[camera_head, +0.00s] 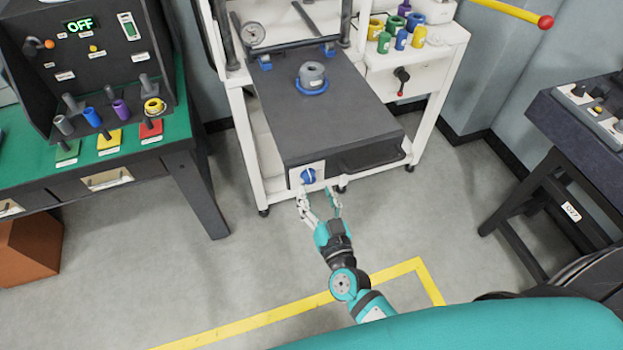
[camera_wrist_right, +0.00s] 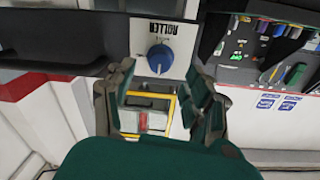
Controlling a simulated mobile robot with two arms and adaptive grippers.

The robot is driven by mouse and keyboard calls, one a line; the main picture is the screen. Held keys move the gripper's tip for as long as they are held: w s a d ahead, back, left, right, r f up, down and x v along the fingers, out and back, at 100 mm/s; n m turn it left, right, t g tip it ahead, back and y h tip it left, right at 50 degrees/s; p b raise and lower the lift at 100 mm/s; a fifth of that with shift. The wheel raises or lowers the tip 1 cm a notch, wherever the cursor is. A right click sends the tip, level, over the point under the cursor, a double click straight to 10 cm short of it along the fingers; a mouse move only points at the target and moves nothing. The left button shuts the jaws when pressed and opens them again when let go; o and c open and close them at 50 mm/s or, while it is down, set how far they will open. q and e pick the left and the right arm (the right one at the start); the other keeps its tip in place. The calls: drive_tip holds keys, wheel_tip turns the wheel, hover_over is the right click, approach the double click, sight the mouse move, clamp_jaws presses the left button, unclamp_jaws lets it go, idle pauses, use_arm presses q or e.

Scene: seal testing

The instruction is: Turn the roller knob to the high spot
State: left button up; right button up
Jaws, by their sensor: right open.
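The roller knob (camera_head: 308,175) is a blue round knob on a white plate at the front of the dark press table (camera_head: 335,110). My left gripper is not in view.
A grey cylinder on a blue ring (camera_head: 312,78) stands on the press table. Several coloured parts stand on the white side shelf (camera_head: 455,35). A green bench (camera_head: 180,120) is at left, a dark table (camera_head: 570,110) at right. The floor before the press is clear.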

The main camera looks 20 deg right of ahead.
sight(311, 181)
drive_tip(key=shift+w, duration=2.15)
drive_tip(key=shift+c, duration=0.3)
clamp_jaws()
